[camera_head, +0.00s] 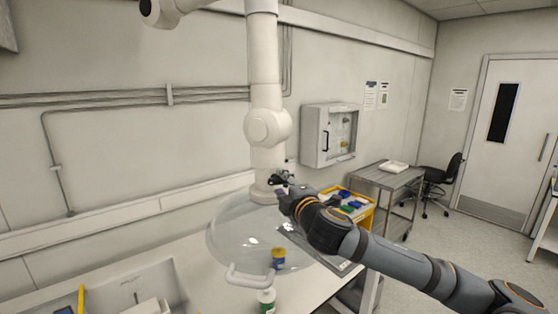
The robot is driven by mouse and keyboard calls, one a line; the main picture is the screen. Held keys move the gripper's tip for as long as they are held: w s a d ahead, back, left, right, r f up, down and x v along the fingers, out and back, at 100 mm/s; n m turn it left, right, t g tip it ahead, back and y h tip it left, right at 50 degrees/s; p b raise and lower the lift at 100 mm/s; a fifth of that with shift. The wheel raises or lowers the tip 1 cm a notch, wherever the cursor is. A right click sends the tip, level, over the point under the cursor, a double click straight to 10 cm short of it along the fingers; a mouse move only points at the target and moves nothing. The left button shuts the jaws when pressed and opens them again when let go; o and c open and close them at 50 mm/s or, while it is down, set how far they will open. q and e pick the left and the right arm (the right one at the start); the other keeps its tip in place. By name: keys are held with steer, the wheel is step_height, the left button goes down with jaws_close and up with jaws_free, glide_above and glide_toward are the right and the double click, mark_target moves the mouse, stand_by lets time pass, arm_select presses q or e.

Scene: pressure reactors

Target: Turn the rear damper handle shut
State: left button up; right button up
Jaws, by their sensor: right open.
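A white jointed extraction arm (264,75) comes down from the top and ends in a clear dome hood (228,238) above the bench. My right arm reaches in from the lower right. My right gripper (280,180) is open, close to the right side of the extraction arm's lower tube. I cannot make out a separate damper handle there; it is too small or hidden by the gripper. Whether the gripper touches the tube cannot be told. A white curved handle (246,279) shows at the front of the hood. My left gripper is not in view.
The white bench (206,285) holds a bottle (267,298) and a blue-yellow container (278,258) near the hood. A yellow bin (365,213) stands behind my right arm. A grey cart (385,177) and chair are further right. A wall cabinet (313,136) hangs behind.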

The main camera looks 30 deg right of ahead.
steer(key=shift+w+d+r, duration=0.2)
steer(key=shift+w+r, duration=0.05)
steer(key=shift+w, duration=0.2)
steer(key=shift+w+d+p, duration=0.1)
steer(key=shift+w+p, duration=0.15)
steer(key=shift+p, duration=0.15)
steer(key=shift+w+f, duration=0.15)
steer(key=shift+w, duration=0.15)
steer(key=shift+w+f+p, duration=0.1)
steer(key=shift+w+p, duration=0.2)
steer(key=shift+p, duration=0.1)
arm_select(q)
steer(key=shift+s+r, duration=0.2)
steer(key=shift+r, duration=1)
arm_select(e)
steer(key=shift+c, duration=0.6)
jaws_close()
